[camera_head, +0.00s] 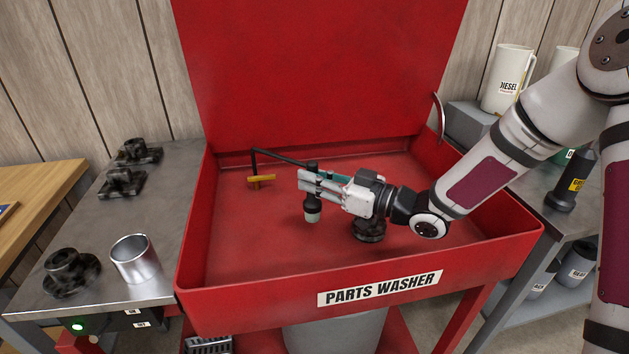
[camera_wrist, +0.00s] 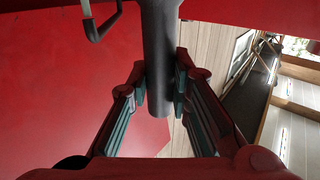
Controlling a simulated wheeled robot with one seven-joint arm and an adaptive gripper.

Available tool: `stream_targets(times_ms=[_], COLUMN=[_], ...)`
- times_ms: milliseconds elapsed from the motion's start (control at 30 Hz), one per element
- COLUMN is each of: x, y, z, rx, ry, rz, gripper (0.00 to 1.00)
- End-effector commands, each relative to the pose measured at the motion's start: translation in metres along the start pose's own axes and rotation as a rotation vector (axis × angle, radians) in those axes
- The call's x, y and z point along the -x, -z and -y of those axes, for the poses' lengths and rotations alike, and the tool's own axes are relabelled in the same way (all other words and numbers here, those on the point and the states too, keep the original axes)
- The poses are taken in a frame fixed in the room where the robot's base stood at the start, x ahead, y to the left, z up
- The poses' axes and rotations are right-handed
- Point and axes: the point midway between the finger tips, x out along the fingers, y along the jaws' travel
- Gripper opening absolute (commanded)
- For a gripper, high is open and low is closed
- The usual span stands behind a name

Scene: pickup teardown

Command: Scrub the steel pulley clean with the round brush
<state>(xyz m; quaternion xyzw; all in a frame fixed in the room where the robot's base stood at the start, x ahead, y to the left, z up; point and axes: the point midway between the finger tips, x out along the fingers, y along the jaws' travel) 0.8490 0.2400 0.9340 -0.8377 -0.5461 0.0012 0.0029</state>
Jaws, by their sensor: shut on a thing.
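My gripper (camera_head: 312,184) is shut on the upright dark handle of the round brush (camera_head: 312,208), above the basin. The brush has a pale bristle end pointing down. In the wrist view my gripper (camera_wrist: 160,82) has its fingers on both sides of the dark cylindrical handle (camera_wrist: 160,40); the bristles are out of that view. A dark, grimy round part (camera_head: 369,231), which looks like the steel pulley, lies on the basin floor below my wrist, to the right of the brush. My wrist partly hides it. The bristles appear apart from it.
The red parts washer (camera_head: 230,318) has raised walls and an upright lid. The left steel bench (camera_head: 170,205) holds several dark parts and a shiny metal sleeve (camera_head: 136,262). The basin's left floor is clear.

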Motion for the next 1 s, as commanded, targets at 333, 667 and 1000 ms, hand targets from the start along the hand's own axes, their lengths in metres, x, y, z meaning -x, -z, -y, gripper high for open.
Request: stream_targets(times_ms=[333, 667, 1000], x=[0.0, 0.0, 0.0], y=[0.035, 0.064, 0.082], z=[0.001, 0.002, 0.001], rx=[0.0, 0.0, 0.0], ry=[0.0, 0.001, 0.0], rz=[0.0, -0.001, 0.0], gripper=[0.0, 0.0, 0.0])
